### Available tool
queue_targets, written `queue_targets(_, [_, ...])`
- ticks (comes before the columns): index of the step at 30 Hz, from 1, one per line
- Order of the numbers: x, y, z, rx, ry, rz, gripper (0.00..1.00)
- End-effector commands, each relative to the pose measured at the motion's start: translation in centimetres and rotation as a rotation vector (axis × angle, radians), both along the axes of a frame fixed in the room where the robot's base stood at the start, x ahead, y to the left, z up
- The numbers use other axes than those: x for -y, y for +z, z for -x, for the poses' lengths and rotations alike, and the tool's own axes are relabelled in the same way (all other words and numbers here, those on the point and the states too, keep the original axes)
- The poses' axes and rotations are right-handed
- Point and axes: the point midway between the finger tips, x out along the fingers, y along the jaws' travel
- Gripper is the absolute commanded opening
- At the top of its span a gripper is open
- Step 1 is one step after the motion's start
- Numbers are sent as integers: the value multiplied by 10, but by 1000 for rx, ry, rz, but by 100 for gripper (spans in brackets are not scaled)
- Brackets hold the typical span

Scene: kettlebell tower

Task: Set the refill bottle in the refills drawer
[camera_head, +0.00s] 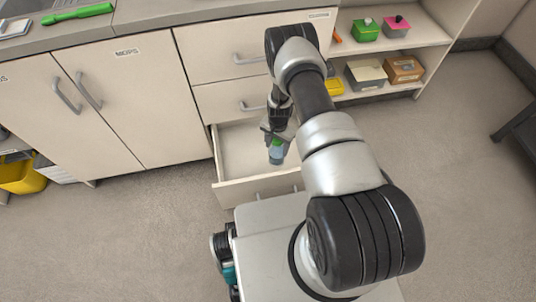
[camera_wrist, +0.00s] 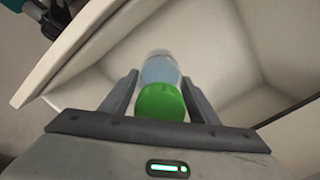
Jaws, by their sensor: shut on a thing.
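The refill bottle (camera_wrist: 160,72) is clear blue with a green cap, and it also shows in the head view (camera_head: 276,154). My gripper (camera_wrist: 160,92) is shut on it around the cap end, with a finger on either side. In the head view my gripper (camera_head: 279,138) points down over the open bottom drawer (camera_head: 228,190). The bottle hangs inside or just above the drawer; I cannot tell whether it touches the floor of the drawer. No drawer label is readable on its front.
Two closed drawers (camera_head: 215,55) sit above the open one. A closed cupboard labelled MOPS (camera_head: 140,100) is to the left. Open shelves (camera_head: 405,45) with small coloured boxes stand to the right. My base is close to the drawer front. The drawer interior looks empty around the bottle.

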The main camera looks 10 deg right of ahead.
Motion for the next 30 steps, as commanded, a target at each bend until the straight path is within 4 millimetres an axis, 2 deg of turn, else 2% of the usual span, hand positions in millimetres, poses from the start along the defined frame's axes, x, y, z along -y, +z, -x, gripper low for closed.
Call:
queue_targets(1, [0,-15,2,-1,-2,0,22])
queue_targets(6, [0,-45,1,-2,-1,-1,22])
queue_targets(13, [0,-63,1,-1,0,0,22])
queue_targets(18, [0,-89,1,-2,1,-1,22])
queue_targets(30, [0,-95,1,-1,1,0,22])
